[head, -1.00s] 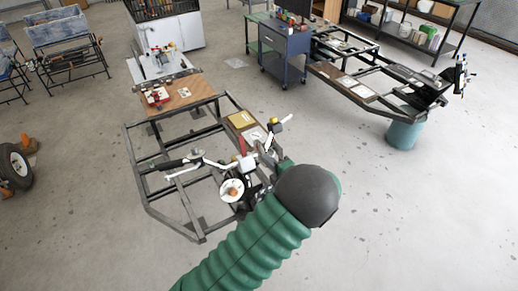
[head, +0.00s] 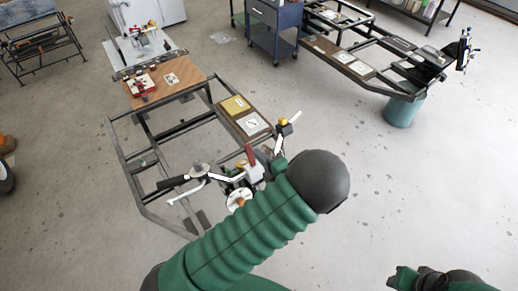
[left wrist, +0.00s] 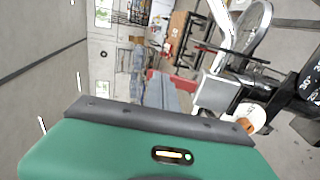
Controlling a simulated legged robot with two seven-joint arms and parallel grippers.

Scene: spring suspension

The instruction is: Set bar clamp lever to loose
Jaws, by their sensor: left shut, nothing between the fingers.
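A bar-and-clamp assembly stands on the near frame in the head view. It has a bar with a black grip (head: 172,182), white curved tubes, a red lever (head: 250,154) and a white disc with an orange hub (head: 239,199). I cannot tell which lever is the clamp lever, nor its setting. My left gripper (head: 276,167) is beside the red lever, shut and empty, largely hidden by my arm. In the left wrist view, a white block (left wrist: 216,92), an orange-capped knob (left wrist: 250,117) and a black cylinder with angle marks (left wrist: 300,85) are close by. Part of my right arm shows at bottom right.
A yellow-topped upright post (head: 284,124) with a white rod stands just beyond the gripper. The metal frame carries a wooden board (head: 165,82) and small panels (head: 236,105). A second frame (head: 375,70) and teal bucket (head: 404,110) stand at right.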

